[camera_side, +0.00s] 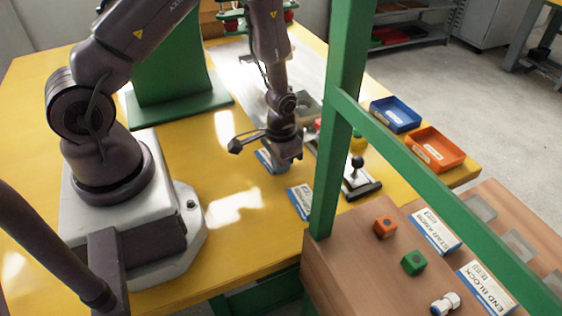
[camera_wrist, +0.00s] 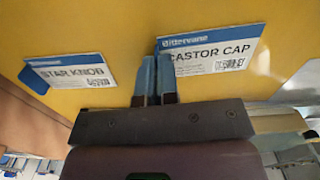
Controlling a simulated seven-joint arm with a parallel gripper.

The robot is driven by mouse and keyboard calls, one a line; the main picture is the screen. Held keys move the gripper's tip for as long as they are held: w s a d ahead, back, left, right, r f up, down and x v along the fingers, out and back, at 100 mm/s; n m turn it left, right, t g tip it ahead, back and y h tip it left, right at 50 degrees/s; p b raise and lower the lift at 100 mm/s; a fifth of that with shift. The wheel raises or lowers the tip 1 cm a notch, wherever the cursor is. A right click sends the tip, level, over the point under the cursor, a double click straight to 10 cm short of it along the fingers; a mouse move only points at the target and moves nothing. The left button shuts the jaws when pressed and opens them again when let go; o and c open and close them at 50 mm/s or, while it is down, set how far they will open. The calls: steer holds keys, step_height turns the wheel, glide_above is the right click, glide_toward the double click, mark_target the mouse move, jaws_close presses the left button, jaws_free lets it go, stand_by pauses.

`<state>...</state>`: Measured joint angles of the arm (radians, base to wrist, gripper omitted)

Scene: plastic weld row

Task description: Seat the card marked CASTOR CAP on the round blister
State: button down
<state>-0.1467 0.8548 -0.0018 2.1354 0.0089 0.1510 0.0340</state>
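The card marked CASTOR CAP (camera_wrist: 222,62) is white with a blue top strip and lies over the yellow table in the wrist view. My gripper (camera_wrist: 157,68) has its two fingers close together at the card's lower left corner and covers part of it. I cannot tell whether the fingers pinch the card. In the side view my gripper (camera_side: 288,158) points down, low over the table, beside a card (camera_side: 270,161) partly hidden by it. I cannot make out the round blister for certain.
A STAR KNOB card (camera_wrist: 70,73) lies left of the fingers. Behind the green post (camera_side: 340,110) are a black-knobbed fixture (camera_side: 360,183), a blue tray (camera_side: 396,114) and an orange tray (camera_side: 436,149). The brown bench (camera_side: 350,260) holds small parts, cards and clear blisters (camera_side: 478,207).

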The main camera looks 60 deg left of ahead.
stand_by(0.3)
steer(key=shift+r, duration=2.25)
steer(key=shift+r, duration=0.1)
steer(key=shift+r, duration=0.35)
step_height(320, 180, up, 12)
steer(key=f, duration=0.1)
steer(key=m, duration=0.1)
glide_above(312, 114)
step_height(312, 114, down, 4)
steer(key=r, duration=0.1)
steer(key=shift+f, duration=3.35)
steer(key=shift+f, duration=0.65)
